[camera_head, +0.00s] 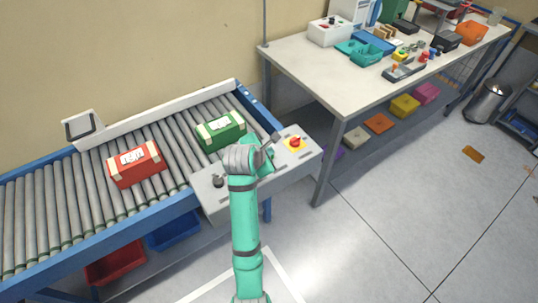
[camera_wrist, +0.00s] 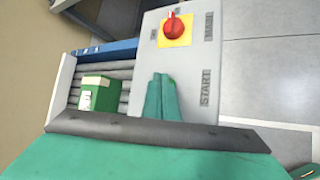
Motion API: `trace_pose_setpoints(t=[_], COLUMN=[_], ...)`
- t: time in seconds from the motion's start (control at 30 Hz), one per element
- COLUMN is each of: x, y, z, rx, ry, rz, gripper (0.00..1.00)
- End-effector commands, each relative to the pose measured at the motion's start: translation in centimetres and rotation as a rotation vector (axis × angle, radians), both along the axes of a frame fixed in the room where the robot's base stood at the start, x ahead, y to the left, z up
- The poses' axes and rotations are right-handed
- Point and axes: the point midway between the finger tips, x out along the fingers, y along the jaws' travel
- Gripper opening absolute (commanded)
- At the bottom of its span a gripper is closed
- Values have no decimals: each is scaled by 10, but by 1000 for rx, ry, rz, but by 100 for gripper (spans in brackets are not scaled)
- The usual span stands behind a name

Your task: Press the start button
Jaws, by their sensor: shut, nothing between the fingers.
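The grey control panel (camera_head: 304,159) sits at the end of the conveyor. In the wrist view, the panel (camera_wrist: 196,60) carries the printed word START (camera_wrist: 206,88). My gripper (camera_wrist: 162,78) is shut and empty, with its teal fingers over the panel beside that word. The start button itself is hidden, apparently behind the fingers. A sliver of brighter green shows at the fingertips, but I cannot tell whether it is the button. Contact cannot be told. In the head view, my gripper (camera_head: 267,160) is partly hidden by my wrist.
A red rotary knob (camera_wrist: 174,26) on a yellow plate is on the panel, near the word MAIN. A black knob (camera_head: 218,181) is at the panel's left. A green box (camera_head: 220,131) and a red box (camera_head: 136,164) lie on the rollers. A cluttered workbench (camera_head: 330,82) stands right.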

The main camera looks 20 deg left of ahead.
Motion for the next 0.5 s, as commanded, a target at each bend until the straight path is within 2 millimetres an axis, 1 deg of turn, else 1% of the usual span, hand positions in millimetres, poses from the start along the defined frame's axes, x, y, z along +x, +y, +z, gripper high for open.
trace_pose_setpoints(t=[0.5], x=[0], y=[0], z=[-6], rx=[0], ry=[1], rz=[-1], gripper=[0])
